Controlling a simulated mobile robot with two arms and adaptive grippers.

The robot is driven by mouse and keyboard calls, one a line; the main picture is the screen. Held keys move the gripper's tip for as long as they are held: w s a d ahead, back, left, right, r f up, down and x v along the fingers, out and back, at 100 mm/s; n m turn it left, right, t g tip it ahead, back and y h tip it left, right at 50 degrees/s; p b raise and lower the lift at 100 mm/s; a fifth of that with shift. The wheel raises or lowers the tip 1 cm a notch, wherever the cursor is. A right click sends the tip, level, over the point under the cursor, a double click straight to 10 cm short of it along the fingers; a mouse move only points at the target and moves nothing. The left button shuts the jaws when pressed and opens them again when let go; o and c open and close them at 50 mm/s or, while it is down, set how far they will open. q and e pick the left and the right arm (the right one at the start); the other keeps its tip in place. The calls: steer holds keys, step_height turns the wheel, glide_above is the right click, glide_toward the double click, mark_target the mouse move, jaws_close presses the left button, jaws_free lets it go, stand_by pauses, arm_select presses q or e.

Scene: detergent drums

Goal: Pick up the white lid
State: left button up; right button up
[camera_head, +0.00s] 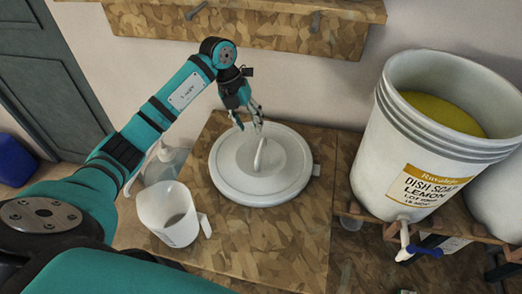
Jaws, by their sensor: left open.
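The white lid (228,180) is a large round disc with a raised middle and a pale upright handle (260,155) at its centre. It lies flat on the wooden table. My left gripper (250,124) hangs over the far part of the lid, fingers pointing down, just behind the handle. Its fingers are apart and nothing is seen between them. Whether a fingertip touches the handle, I cannot tell. My right gripper does not show.
A large white drum of yellow dish soap (400,140) stands at the right. A wooden shelf (270,28) is above on the wall. The table front (265,245) is clear.

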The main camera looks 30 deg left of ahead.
mark_target(260, 147)
arm_select(q)
steer(key=x, duration=0.3)
steer(key=shift+s+d+f+p, duration=0.2)
steer(key=shift+d+f+p, duration=0.05)
steer(key=shift+d+p, duration=0.15)
steer(key=shift+w+f, duration=0.1)
steer(key=shift+f, duration=0.15)
steer(key=p+x, duration=0.1)
steer(key=x, duration=0.3)
steer(key=shift+d+f+p, duration=0.1)
steer(key=shift+d+p, duration=0.1)
steer(key=shift+p, duration=0.15)
steer(key=shift+w+d+f, duration=0.1)
steer(key=shift+f, duration=0.4)
steer(key=shift+c, duration=1.2)
jaws_close()
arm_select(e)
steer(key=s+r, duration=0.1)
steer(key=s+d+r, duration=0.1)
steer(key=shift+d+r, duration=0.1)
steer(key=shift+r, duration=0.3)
